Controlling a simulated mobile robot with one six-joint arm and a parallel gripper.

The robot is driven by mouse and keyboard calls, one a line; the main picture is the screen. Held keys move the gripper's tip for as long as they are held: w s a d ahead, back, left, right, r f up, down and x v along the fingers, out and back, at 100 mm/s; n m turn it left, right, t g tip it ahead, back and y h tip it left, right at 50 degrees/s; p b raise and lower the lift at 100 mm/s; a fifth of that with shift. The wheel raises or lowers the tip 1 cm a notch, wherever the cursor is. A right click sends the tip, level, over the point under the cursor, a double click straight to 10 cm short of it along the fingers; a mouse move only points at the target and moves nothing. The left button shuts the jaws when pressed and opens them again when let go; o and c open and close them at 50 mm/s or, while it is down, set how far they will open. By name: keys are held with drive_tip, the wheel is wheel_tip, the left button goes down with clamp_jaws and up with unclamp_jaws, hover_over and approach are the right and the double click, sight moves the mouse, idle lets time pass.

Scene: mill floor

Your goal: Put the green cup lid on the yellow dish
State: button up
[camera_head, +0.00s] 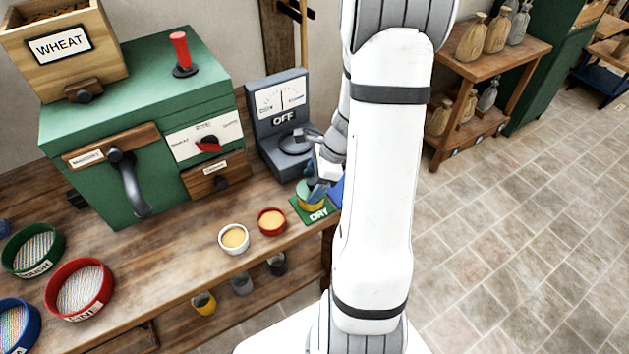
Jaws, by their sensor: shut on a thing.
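My gripper (318,190) is at the right end of the bench, partly hidden by my own arm. It is shut on the green cup lid (304,187), of which only a small part shows. The yellow dish (312,204) is directly below the lid, on the green mat marked DRY (318,215). The lid looks level and very close to the dish. I cannot tell whether they touch.
A white bowl (234,239) and a red bowl (272,221) sit left of the mat. A blue item (337,192) is partly hidden by my arm. Sieves (79,289) lie at the left.

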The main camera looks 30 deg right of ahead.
drive_tip(key=shift+r, duration=0.1)
drive_tip(key=shift+f+b, duration=0.5)
drive_tip(key=shift+f, duration=0.15)
drive_tip(key=o, duration=1)
drive_tip(key=shift+c, duration=0.2)
drive_tip(key=shift+r, duration=0.1)
drive_tip(key=shift+r+p, duration=0.25)
drive_tip(key=shift+p, duration=0.05)
drive_tip(key=p+v, duration=0.1)
drive_tip(key=v, duration=1.1)
drive_tip(key=s+a+r+n+h, duration=0.1)
drive_tip(key=s+a+r+n, duration=0.2)
drive_tip(key=a+n, duration=0.2)
drive_tip(key=s+a+r+n+h, duration=0.2)
drive_tip(key=a+n, duration=0.4)
drive_tip(key=n, duration=0.4)
drive_tip(key=s+a+r+n+t+h, duration=0.1)
drive_tip(key=s+a+r+n, duration=0.3)
drive_tip(key=n, duration=0.4)
drive_tip(key=shift+s+a, duration=0.75)
drive_tip(key=shift+a, duration=0.25)
